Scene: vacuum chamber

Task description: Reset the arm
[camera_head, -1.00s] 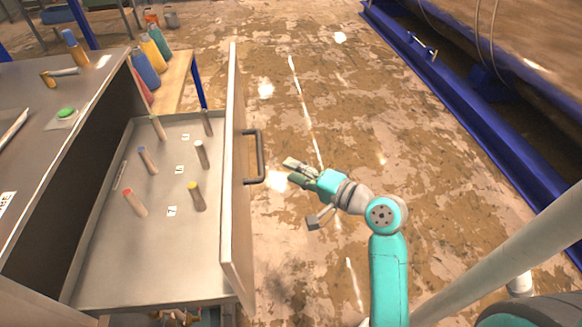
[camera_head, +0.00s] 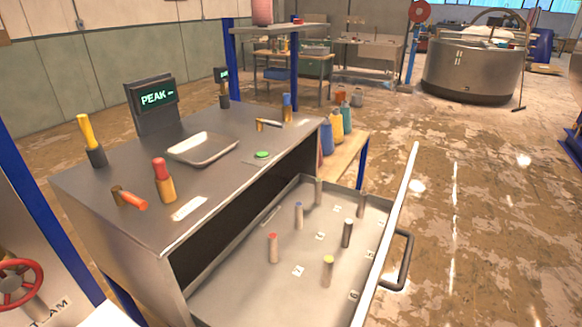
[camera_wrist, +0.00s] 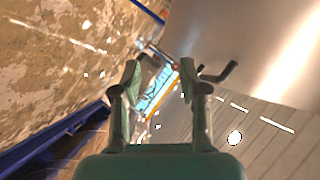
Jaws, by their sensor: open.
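My gripper (camera_wrist: 162,90) shows in the wrist view with its two fingers apart and nothing between them. Beyond it are a brown stained floor, a blue beam and a large pale metal surface, all apart from the fingers. My arm and gripper are out of the head view now. The head view shows the open drawer (camera_head: 225,290) of a metal cabinet (camera_head: 120,190), with several small capped cylinders inside, among them a red-topped one (camera_head: 273,248) and a yellow-topped one (camera_head: 328,270).
The drawer's front panel and handle (camera_head: 402,260) jut out to the right. On the cabinet top are a tray (camera_head: 202,148), a PEAK display (camera_head: 152,97) and a green button (camera_head: 262,155). A red valve wheel (camera_head: 18,285) is at lower left. Floor right of the drawer is clear.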

